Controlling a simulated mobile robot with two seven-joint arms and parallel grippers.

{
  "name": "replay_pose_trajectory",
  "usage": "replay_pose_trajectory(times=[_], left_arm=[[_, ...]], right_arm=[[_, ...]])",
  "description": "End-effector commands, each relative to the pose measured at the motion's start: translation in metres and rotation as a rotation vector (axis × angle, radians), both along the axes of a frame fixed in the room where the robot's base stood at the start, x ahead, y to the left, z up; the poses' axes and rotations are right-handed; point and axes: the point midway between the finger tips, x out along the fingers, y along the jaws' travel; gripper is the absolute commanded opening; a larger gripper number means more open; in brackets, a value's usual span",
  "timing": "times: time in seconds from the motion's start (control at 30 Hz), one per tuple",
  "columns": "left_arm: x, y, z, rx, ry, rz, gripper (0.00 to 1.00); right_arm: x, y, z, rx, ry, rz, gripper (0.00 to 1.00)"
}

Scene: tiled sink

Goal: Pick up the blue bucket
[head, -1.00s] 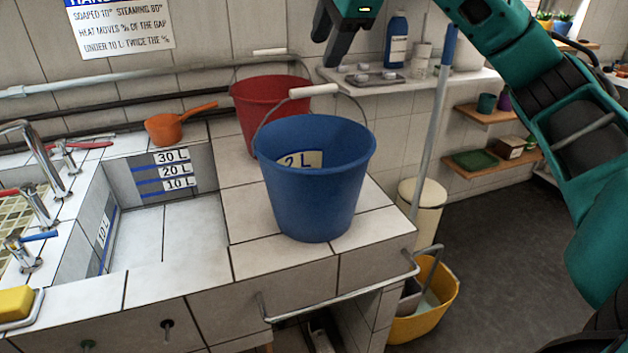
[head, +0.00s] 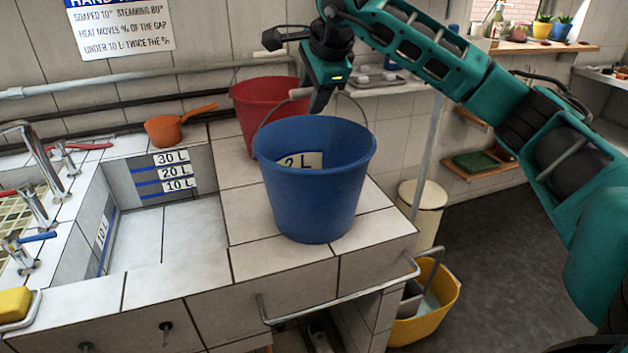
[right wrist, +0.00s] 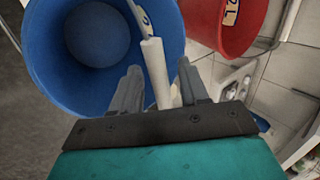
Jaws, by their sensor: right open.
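The blue bucket (head: 312,195) stands upright on the tiled counter right of the sink, its wire handle raised. A "2 L" label shows on its inner wall. My right gripper (head: 318,105) is at the raised handle, above the bucket's back rim. In the right wrist view the white handle grip (right wrist: 156,70) lies between the two open fingers (right wrist: 160,88), and the blue bucket (right wrist: 75,70) opens below at the upper left. In the head view the gripper hides most of the white grip. My left gripper is not in view.
A red bucket (head: 262,100) stands close behind the blue one. An orange scoop (head: 178,125) sits behind the sink (head: 165,235). A metal rail (head: 340,297) runs along the counter front. A yellow mop bucket (head: 428,315) stands on the floor at right.

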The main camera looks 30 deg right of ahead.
Motion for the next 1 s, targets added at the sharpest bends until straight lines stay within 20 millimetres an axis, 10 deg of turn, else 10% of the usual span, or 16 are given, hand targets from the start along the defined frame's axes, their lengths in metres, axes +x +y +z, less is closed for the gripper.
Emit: replay_pose_trajectory(times=[0.27,0.7,1.0], left_arm=[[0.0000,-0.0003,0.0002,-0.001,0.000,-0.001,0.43],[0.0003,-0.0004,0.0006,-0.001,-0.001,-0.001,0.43],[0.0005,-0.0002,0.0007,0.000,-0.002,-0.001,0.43]], right_arm=[[0.0016,-0.0004,-0.0023,0.000,-0.001,0.000,0.42],[0.0014,-0.0004,-0.0018,0.000,-0.001,-0.001,0.00],[0.0013,-0.0004,-0.0017,0.000,-0.001,-0.001,0.00]])
